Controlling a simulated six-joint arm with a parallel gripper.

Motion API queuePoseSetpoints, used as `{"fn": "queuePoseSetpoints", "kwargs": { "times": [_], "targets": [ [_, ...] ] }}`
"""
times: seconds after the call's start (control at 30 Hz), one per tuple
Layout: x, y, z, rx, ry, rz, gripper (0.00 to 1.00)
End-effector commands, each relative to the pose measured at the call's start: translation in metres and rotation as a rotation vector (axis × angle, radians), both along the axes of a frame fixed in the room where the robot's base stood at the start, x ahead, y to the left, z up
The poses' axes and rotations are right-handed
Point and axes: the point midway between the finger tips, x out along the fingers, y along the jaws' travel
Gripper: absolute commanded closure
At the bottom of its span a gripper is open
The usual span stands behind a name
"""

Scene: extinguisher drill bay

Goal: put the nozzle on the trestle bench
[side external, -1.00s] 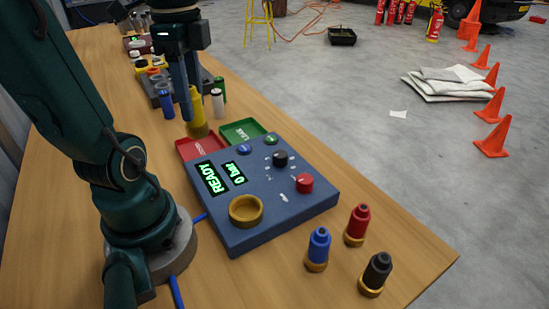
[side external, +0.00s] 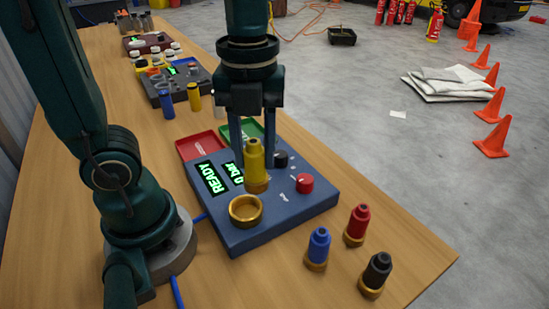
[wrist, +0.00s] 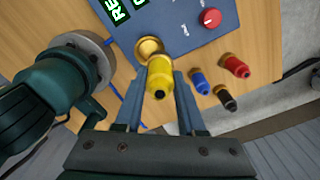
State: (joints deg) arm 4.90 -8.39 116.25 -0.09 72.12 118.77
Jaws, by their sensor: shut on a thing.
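A yellow nozzle (side external: 255,163) with a brass-coloured base hangs upright in my gripper (side external: 253,160). My gripper is shut on it, with one finger on each side. The nozzle is above the blue console, behind and slightly right of the console's brass ring (side external: 246,209) in the side view, and looks clear of it. In the wrist view the nozzle (wrist: 159,78) shows between the fingers, just below the brass ring (wrist: 149,47). The wooden bench top (side external: 400,240), which I take for the trestle bench, lies under the console.
The blue console (side external: 285,222) carries lit displays and a red knob (side external: 304,183). Blue (side external: 318,246), red (side external: 357,223) and black (side external: 376,273) nozzles stand at the near right. Red (side external: 200,146) and green trays lie behind the console. Bare wood shows at the near edge.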

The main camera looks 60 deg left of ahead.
Motion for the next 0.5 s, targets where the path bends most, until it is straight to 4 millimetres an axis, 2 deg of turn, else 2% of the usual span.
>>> {"fn": "queuePoseSetpoints", "kwargs": {
  "times": [0.5],
  "targets": [
    [-0.027, -0.075, -0.047, 0.002, 0.006, -0.013, 1.0]
  ]
}}
